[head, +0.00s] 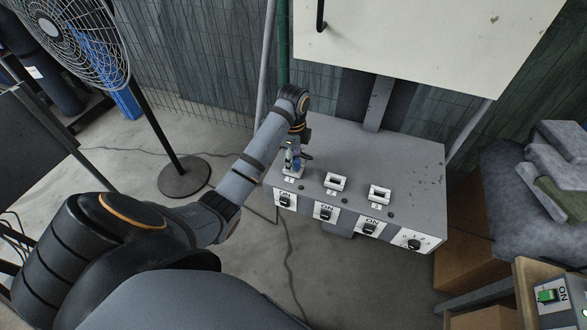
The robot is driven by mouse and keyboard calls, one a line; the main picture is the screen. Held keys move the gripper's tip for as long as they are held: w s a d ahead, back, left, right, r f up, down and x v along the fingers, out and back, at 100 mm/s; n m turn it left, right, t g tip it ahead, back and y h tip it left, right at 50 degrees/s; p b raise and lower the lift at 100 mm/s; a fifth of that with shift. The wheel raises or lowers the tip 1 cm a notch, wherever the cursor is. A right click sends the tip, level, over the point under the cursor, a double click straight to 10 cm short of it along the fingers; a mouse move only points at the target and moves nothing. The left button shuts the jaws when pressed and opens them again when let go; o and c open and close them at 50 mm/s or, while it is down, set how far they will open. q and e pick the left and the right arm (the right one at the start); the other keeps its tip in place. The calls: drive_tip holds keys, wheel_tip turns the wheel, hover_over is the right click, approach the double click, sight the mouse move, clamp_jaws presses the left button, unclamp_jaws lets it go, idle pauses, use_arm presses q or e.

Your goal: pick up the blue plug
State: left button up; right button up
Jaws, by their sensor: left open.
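The blue plug (296,166) shows as a small blue patch at the leftmost white socket (289,174) on top of a grey metal box (414,160). My left gripper (293,157) is open and comes down right at the plug from above. The wrist and fingers hide part of the plug. I cannot tell whether the fingers touch it. My right gripper is not in view.
Two more white sockets (335,182) (379,195) sit on the box top, with a row of ON switches (326,213) on its front. A white panel (420,45) overhangs the back. A fan (181,176) stands left. Grey sacks (505,195) and a green-switch box (547,296) are right.

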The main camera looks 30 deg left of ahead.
use_arm(q)
drive_tip(key=shift+f, duration=0.25)
drive_tip(key=shift+r, duration=0.1)
drive_tip(key=shift+c, duration=0.4)
clamp_jaws()
drive_tip(key=shift+r, duration=0.1)
